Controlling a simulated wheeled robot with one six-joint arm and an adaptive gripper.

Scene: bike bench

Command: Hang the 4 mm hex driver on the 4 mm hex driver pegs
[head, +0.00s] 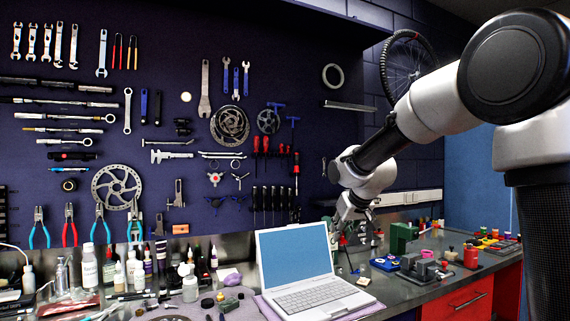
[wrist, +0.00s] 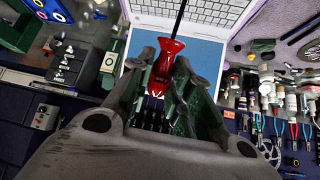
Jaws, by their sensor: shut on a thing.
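My gripper (head: 352,207) hangs in front of the tool wall, above the bench and just right of the laptop. In the wrist view my gripper (wrist: 166,78) is shut on a red-handled hex driver (wrist: 160,66). The driver's dark thin shaft runs away from the jaws, towards the top of the picture. In the head view the driver is small, a bit of red below the jaws. Similar red-handled drivers (head: 266,145) hang on the dark wall, left of my gripper. I cannot make out which pegs are the 4 mm ones.
An open laptop (head: 283,255) stands on the bench (head: 405,275) below and left of my gripper. Bottles (head: 90,267) crowd the bench at left. A green block (head: 403,236) and small parts lie at right. A shelf (head: 350,106) juts from the wall.

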